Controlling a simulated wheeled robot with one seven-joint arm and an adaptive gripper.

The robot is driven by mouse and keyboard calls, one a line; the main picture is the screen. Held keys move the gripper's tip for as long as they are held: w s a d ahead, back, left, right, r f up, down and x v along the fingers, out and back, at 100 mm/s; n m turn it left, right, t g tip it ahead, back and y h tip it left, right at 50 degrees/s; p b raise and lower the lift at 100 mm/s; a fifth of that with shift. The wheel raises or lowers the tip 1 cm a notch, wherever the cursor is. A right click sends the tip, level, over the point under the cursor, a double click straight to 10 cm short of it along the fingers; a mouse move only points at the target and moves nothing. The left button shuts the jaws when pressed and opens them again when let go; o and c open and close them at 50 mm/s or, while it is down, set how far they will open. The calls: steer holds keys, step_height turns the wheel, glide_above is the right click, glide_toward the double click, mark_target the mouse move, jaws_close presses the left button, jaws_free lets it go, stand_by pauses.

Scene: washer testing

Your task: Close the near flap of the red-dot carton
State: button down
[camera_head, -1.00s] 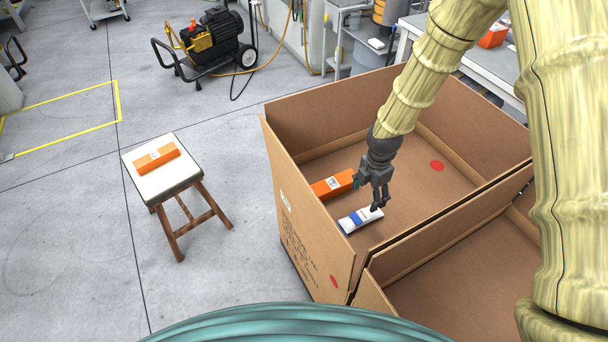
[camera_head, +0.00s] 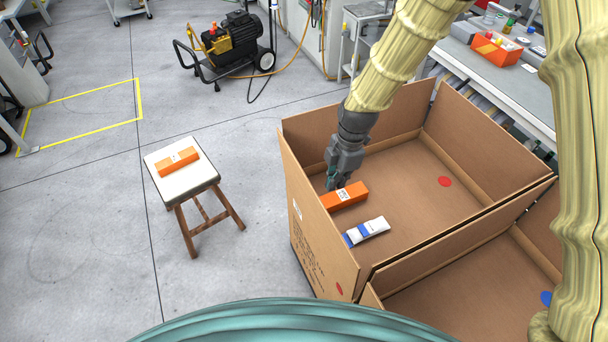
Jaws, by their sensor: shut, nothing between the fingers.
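The red-dot carton (camera_head: 410,215) stands open at right of centre, with a red dot (camera_head: 445,181) inside and another (camera_head: 339,288) on its outer side near the bottom corner. Its tall cardboard sides stand up; I cannot tell clearly where walls end and flaps begin. Inside lie an orange box (camera_head: 346,197) and a white and blue tube (camera_head: 368,232). My gripper (camera_head: 335,184) is shut and empty. It points down inside the carton near the left side, just behind the orange box; whether it touches the box is unclear.
A second open carton (camera_head: 450,285) with a blue dot adjoins at lower right. A stool (camera_head: 181,176) with an orange box on top stands left. A compressor (camera_head: 228,45) is at the back, a workbench (camera_head: 500,75) at upper right.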

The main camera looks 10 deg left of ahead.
steer(key=s+a+r+y+p, duration=0.1)
steer(key=s+a+r+p, duration=0.35)
steer(key=a+r, duration=0.55)
steer(key=s+p+x, duration=0.2)
steer(key=p+x, duration=0.1)
steer(key=x, duration=0.6)
steer(key=shift+g, duration=0.4)
steer(key=shift+w+d+r+p, duration=0.1)
steer(key=shift+w+d+p, duration=0.4)
steer(key=shift+w+d, duration=0.35)
steer(key=shift+w+d+r+p, duration=0.1)
steer(key=shift+w+d+p, duration=0.4)
steer(key=shift+d, duration=0.55)
steer(key=shift+d, duration=0.1)
